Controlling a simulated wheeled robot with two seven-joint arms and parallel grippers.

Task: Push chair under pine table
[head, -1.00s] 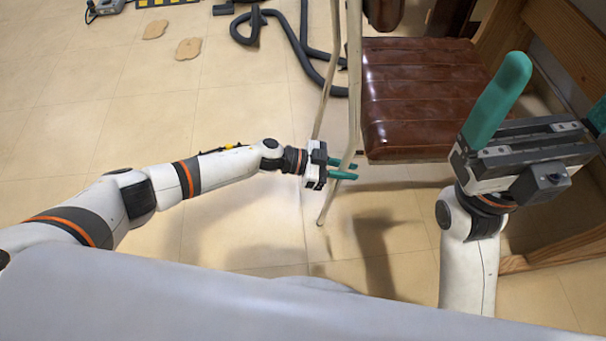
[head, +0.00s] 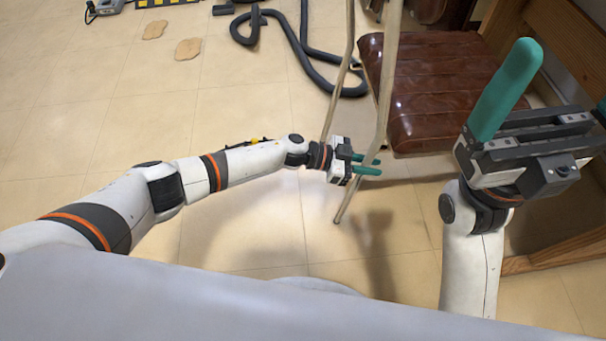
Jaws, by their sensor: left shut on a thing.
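The chair (head: 440,90) has a brown padded seat and thin cream metal legs, and stands at the upper right in the head view. My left gripper (head: 366,164) is at the chair's near left leg, its teal fingers shut on the leg frame. My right gripper (head: 560,95) is raised at the right, its teal fingers spread wide apart and empty, in front of the wooden table. The pine table (head: 570,48) shows as wooden beams along the right edge, with a lower rail at bottom right. Its top is not clearly visible.
A dark hose (head: 305,60) lies coiled on the tiled floor left of the chair. Two flat tan pieces (head: 188,49) lie further left. A grey device (head: 105,8) is at the top left. The floor between my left arm and the hose is clear.

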